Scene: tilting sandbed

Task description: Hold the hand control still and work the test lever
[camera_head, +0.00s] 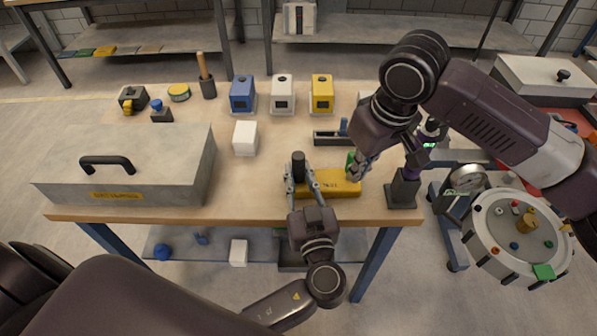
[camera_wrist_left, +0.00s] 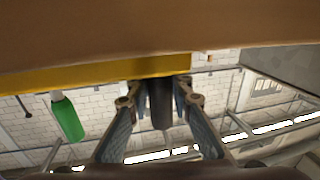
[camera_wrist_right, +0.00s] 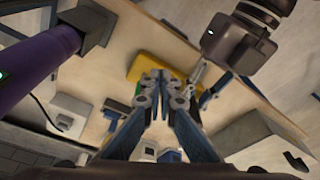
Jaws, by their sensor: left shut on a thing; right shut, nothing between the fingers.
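The yellow hand control (camera_head: 340,184) lies at the front edge of the workbench, with a black upright grip (camera_head: 298,160) at its left end and a green upright lever (camera_head: 350,160) near its right end. My left gripper (camera_head: 301,181) is shut on the black grip, which also shows between its fingers in the left wrist view (camera_wrist_left: 160,105). The green lever stands apart to the left in that view (camera_wrist_left: 67,118). My right gripper (camera_head: 357,170) is shut and empty close beside the green lever; I cannot tell whether they touch. Its closed fingers show in the right wrist view (camera_wrist_right: 165,85).
A black block with a blue lever (camera_head: 330,138) stands behind the hand control. Blue, white and yellow boxes (camera_head: 282,95) stand farther back. A large grey case (camera_head: 150,165) fills the bench's left.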

